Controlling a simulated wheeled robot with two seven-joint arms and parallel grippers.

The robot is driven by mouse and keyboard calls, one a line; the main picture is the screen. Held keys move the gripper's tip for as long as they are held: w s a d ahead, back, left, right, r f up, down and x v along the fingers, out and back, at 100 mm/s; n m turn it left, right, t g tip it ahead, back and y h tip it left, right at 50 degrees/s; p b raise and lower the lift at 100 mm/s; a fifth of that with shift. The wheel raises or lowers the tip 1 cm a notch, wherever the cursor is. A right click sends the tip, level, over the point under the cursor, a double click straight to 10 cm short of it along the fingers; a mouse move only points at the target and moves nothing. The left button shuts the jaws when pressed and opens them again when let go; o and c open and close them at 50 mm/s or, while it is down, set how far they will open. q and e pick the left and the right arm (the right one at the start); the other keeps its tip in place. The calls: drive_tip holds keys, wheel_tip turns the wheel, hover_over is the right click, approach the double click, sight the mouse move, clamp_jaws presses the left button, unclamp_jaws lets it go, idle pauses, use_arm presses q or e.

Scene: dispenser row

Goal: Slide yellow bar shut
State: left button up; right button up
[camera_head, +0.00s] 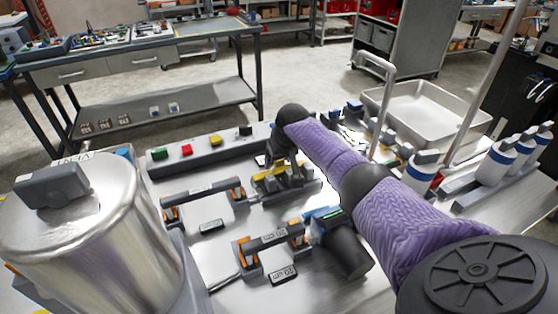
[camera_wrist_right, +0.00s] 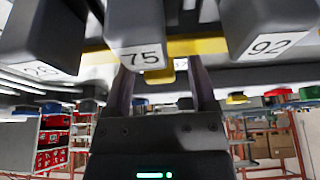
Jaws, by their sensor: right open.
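A yellow bar (camera_wrist_right: 205,46) runs across the upper part of the right wrist view, behind dark blocks marked 75 (camera_wrist_right: 140,55) and 92 (camera_wrist_right: 267,45). A short yellow piece (camera_wrist_right: 160,76) hangs below it. My right gripper (camera_wrist_right: 162,70) is open, with one finger on each side of this yellow piece; contact cannot be told. In the head view my right gripper (camera_head: 287,172) is at a low dark unit with yellow parts (camera_head: 266,182), partly hidden by my arm. My left gripper is not in view.
A large metal canister (camera_head: 95,235) stands at the left. Dark handles on orange-ended brackets (camera_head: 270,240) sit in front of the unit. A strip with coloured buttons (camera_head: 200,155) lies behind it. White bottles (camera_head: 500,160) and a metal tray (camera_head: 420,110) are at the right.

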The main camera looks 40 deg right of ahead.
clamp_jaws()
idle(1.3)
